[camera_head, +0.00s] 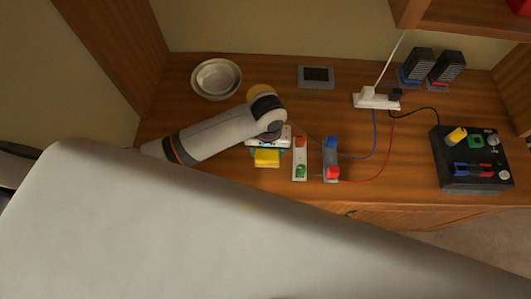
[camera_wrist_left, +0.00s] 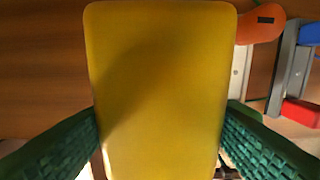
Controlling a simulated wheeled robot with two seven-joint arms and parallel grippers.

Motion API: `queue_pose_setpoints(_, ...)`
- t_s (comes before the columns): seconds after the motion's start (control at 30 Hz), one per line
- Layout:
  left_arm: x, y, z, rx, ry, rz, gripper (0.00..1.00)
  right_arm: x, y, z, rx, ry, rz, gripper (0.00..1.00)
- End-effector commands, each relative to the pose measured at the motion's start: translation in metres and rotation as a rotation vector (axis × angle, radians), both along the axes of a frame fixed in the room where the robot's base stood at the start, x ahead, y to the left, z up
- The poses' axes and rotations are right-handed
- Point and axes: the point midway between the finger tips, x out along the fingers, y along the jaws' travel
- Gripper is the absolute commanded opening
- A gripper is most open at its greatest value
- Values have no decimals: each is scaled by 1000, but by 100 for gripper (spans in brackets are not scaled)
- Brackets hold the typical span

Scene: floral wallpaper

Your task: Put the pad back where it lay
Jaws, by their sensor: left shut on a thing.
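The pad is a flat yellow block with rounded corners. In the left wrist view the yellow pad (camera_wrist_left: 160,70) fills the middle of the picture, between the two green ribbed fingers of my left gripper (camera_wrist_left: 163,125). In the head view the pad (camera_head: 267,159) shows at the front of my left gripper (camera_head: 268,149), near the front edge of the wooden desk (camera_head: 210,122). The gripper is shut on it. The arm hides part of the desk behind, and I cannot tell whether the pad touches the desk. My right gripper is not in view.
Right of the pad are a white strip with orange and green parts (camera_head: 299,163) and a grey bar with blue and red ends (camera_head: 331,160). Bowls (camera_head: 216,94), a dark-screened device (camera_head: 316,77), a power strip (camera_head: 376,101) and a black box (camera_head: 470,180) stand around.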

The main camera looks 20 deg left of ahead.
Motion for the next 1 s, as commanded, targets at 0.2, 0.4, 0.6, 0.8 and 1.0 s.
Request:
queue_pose_setpoints(0.2,1,1,-35,2,1,3,40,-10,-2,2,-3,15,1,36)
queue_pose_setpoints(0.4,0,1,-58,3,1,3,40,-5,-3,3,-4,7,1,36)
queue_pose_setpoints(0.6,1,1,-78,0,-1,3,40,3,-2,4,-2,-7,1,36)
queue_pose_setpoints(0.8,1,1,-78,0,-2,4,40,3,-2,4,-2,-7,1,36)
queue_pose_setpoints(1.0,1,1,-81,2,-2,5,68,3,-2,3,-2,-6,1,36)
